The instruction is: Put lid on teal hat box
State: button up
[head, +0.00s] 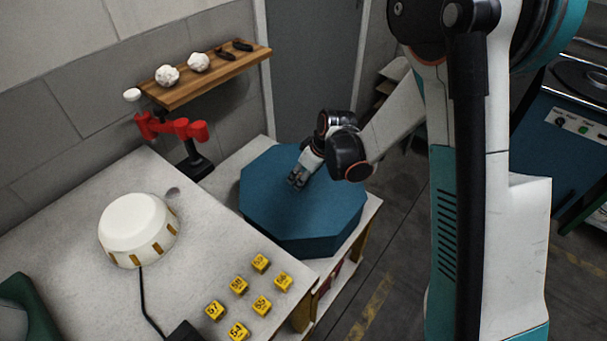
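The teal hat box (325,244) is a wide, low octagon on the low pale bench right of the worktable. A flat teal surface (330,210) covers its top; it looks like the lid, but I cannot make out a seam between lid and box. My gripper (296,182) points down and left over the upper middle of this surface. Its fingertips look close to the surface; I cannot tell whether they touch it. The fingers are small and dark, so their opening is unclear. I see nothing held between them.
The worktable (75,235) bears a white round block (138,222) with a cord and several yellow numbered cubes (240,286). A red clamp-like tool (175,128) stands behind. A wooden shelf (215,77) juts from the wall. Open floor (395,215) lies right of the box.

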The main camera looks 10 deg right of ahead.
jog(key=s+d+r+m+t+h, duration=0.15)
jog(key=s+d+r, duration=0.25)
jog(key=s+r, duration=0.5)
jog(key=s+d+r+m+t, duration=0.1)
jog(key=s+d+r+m, duration=0.3)
jog(key=r, duration=0.8)
jog(key=s+d+r+m, duration=0.1)
jog(key=s+d, duration=0.1)
jog(key=s, duration=0.4)
jog(key=s+d+r+m+t+h, duration=0.1)
jog(key=s+d+m, duration=0.1)
jog(key=s, duration=0.4)
jog(key=shift+s+r, duration=0.25)
jog(key=shift+s, duration=0.1)
jog(key=shift+d+t+h, duration=0.1)
jog(key=shift+t+h, duration=0.15)
